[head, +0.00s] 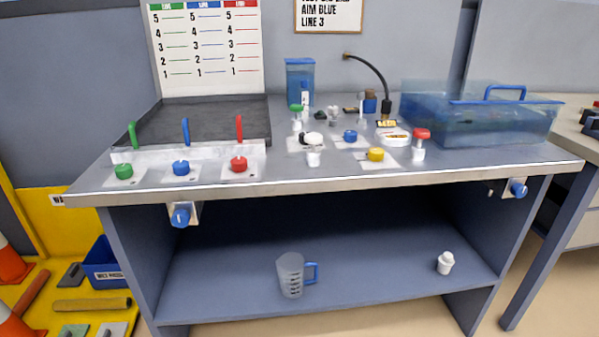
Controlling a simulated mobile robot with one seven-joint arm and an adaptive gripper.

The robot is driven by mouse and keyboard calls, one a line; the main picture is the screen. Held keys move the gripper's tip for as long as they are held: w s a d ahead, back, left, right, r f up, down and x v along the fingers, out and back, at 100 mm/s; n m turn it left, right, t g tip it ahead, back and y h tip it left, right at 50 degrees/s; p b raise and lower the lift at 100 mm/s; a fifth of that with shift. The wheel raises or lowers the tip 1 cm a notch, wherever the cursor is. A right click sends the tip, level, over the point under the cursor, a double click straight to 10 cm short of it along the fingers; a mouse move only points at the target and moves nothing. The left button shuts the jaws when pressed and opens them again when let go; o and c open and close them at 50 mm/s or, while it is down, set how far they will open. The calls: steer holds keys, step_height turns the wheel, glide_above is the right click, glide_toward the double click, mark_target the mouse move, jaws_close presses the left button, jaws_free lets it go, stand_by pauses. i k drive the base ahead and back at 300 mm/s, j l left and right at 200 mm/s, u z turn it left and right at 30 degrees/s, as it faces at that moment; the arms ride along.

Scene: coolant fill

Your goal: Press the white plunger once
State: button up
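A small white round-topped piece (313,138) sits on a pale plate in the middle of the bench top, with a dark part at its left. It looks like the white plunger, but it is too small to be certain. A small white cup-like piece (313,158) stands just in front of it. My gripper is not in this view, so its position and state do not show.
On the bench (430,163) are green (124,171), blue (181,168), red (238,164) and yellow (376,155) knobs, a red-topped valve (420,142) and a large blue tank (480,118). A jug (290,274) stands on the lower shelf (370,265). The bench's front strip is clear.

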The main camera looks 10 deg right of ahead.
mark_target(313, 139)
steer(key=i+j+z, duration=0.1)
steer(key=j+z, duration=0.15)
steer(key=z, duration=0.2)
steer(key=j+z, duration=0.25)
steer(key=z, duration=0.15)
steer(key=j+z, duration=0.25)
steer(key=z, duration=0.2)
